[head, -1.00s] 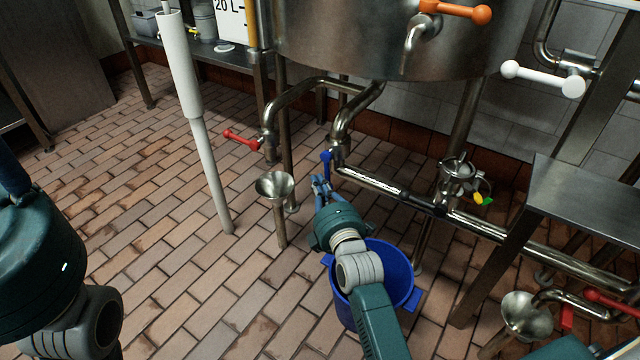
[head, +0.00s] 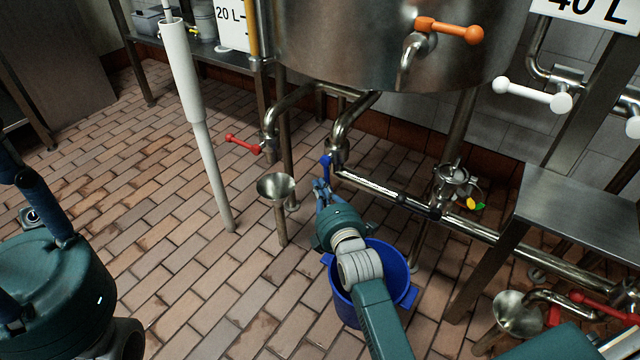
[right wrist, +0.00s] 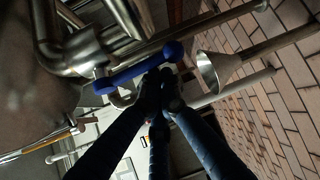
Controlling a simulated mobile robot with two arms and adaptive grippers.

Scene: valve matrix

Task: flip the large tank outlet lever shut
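The blue lever (head: 326,166) sits on the outlet pipe under the large steel tank (head: 400,45). In the right wrist view the blue lever (right wrist: 138,68) lies slantwise, with a round knob at each end. My right gripper (head: 321,186) is just below the lever in the head view. In the right wrist view its fingers (right wrist: 160,88) are drawn together at the tips, close beside the lever's knobbed right part; whether they touch it I cannot tell. My left gripper (head: 40,210) is at the left edge, partly cut off, away from the pipes.
A blue bucket (head: 373,285) stands under my right arm. A steel funnel (head: 276,187) stands left of the gripper. A red lever (head: 243,144), an orange lever (head: 449,30) and a white lever (head: 532,95) are nearby. The tiled floor at left is mostly clear.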

